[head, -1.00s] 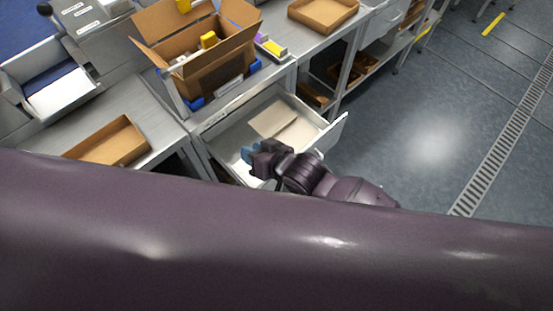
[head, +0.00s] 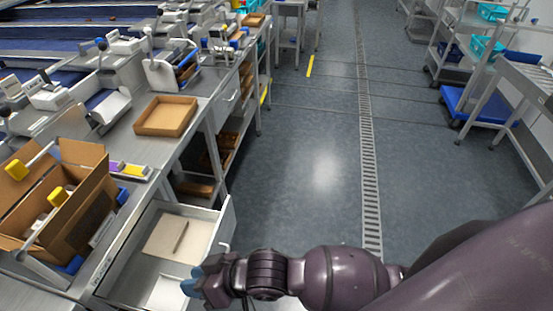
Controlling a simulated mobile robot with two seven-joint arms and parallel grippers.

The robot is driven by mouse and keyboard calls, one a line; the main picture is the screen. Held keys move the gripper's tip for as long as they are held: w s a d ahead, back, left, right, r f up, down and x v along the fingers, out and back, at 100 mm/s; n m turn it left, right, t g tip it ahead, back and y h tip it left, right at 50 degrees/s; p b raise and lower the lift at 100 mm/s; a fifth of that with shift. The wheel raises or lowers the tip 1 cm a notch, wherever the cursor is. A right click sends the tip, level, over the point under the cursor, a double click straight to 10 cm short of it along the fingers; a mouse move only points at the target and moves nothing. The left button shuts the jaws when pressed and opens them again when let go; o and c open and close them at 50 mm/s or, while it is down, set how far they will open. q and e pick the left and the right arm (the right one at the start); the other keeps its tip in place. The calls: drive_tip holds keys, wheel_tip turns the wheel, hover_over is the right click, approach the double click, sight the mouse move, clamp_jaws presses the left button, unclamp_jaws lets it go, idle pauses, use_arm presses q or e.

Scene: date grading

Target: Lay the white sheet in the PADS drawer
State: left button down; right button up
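An open drawer (head: 222,222) pulls out from the bench at lower left; I cannot read a label on it. A beige sheet (head: 160,236) lies flat toward its back, with a thin dark line across it. A bright white sheet (head: 166,294) shows in the near part of the drawer, partly cut off by the bottom of the frame. My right gripper (head: 191,286), with blue fingertips, is at the drawer's near right side, beside the white sheet. I cannot tell whether its fingers are apart or touching the sheet. My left gripper is out of view.
An open cardboard box (head: 88,205) with yellow-topped items stands on the bench left of the drawer. A shallow brown tray (head: 166,117) sits farther along, near purple and yellow blocks (head: 130,169). The floor (head: 310,170) to the right is clear up to the shelving carts.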

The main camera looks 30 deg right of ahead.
drive_tip(key=w+d+f+m+t+h, duration=0.2)
drive_tip(key=d+t, duration=0.1)
drive_tip(key=d, duration=0.4)
drive_tip(key=w+d+f+m+t+h, duration=0.2)
drive_tip(key=d, duration=0.4)
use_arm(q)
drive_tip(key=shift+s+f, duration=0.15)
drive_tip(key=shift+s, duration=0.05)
use_arm(e)
drive_tip(key=s+d+f+h, duration=0.3)
drive_tip(key=s+d, duration=0.1)
drive_tip(key=d, duration=0.4)
drive_tip(key=s+d+f+m+h, duration=0.1)
drive_tip(key=s+d+f+h, duration=0.2)
drive_tip(key=d, duration=0.6)
drive_tip(key=shift+s+d+m+h, duration=0.15)
drive_tip(key=shift+s+m+h, duration=0.15)
drive_tip(key=shift+s+h, duration=0.1)
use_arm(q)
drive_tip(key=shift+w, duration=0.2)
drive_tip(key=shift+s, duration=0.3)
